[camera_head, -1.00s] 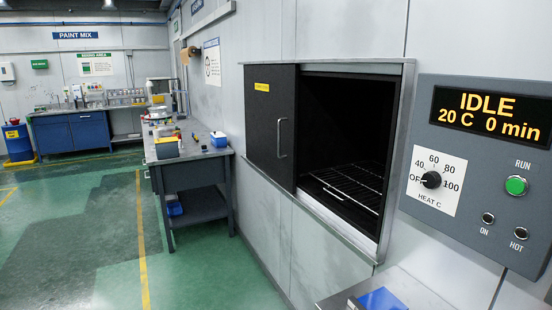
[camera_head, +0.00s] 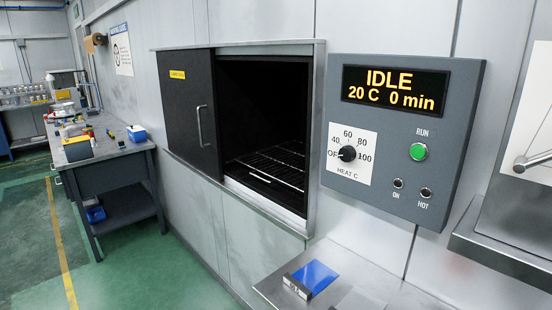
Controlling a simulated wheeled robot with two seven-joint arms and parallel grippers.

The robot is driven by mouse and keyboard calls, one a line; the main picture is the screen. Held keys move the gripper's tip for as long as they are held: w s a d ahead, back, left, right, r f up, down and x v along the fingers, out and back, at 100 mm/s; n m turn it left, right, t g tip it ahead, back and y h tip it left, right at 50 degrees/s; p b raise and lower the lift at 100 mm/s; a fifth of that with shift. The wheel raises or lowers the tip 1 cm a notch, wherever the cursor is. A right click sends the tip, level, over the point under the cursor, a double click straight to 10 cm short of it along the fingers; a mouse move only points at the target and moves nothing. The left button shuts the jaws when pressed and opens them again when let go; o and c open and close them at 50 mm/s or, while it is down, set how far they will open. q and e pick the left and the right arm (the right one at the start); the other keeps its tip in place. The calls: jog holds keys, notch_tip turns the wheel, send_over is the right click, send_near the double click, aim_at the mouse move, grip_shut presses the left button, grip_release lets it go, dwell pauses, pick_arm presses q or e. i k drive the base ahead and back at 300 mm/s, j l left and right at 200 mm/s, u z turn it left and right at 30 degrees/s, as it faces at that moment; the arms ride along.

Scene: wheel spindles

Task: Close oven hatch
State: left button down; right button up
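The oven hatch (camera_head: 184,120) is a dark sliding panel with a yellow label and a vertical metal handle (camera_head: 201,126). It stands at the left side of the oven opening (camera_head: 262,110). The opening is uncovered on its right part, and a wire rack (camera_head: 272,166) shows inside. The control panel (camera_head: 405,205) right of the oven reads IDLE, 20 C, 0 min, with its heat knob (camera_head: 347,153) pointing toward OFF. Neither of my grippers shows in the head view.
A metal shelf (camera_head: 345,262) below the panel holds a blue flat item (camera_head: 312,277). Another metal ledge (camera_head: 500,245) juts out at the right. A workbench (camera_head: 110,152) with several items stands at the left. The green floor (camera_head: 150,270) in front is clear.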

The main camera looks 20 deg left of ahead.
aim_at(187, 78)
jog(key=i+j, duration=0.15)
jog(key=j, duration=0.25)
jog(key=i+j+z, duration=0.1)
jog(key=j, duration=0.25)
jog(key=i+j, duration=0.15)
jog(key=j, duration=0.25)
jog(key=i+j+z, duration=0.15)
jog(key=j, duration=0.25)
jog(key=i+j, duration=0.1)
jog(key=j, duration=0.3)
jog(key=i+j+z, duration=0.1)
jog(key=j, duration=0.3)
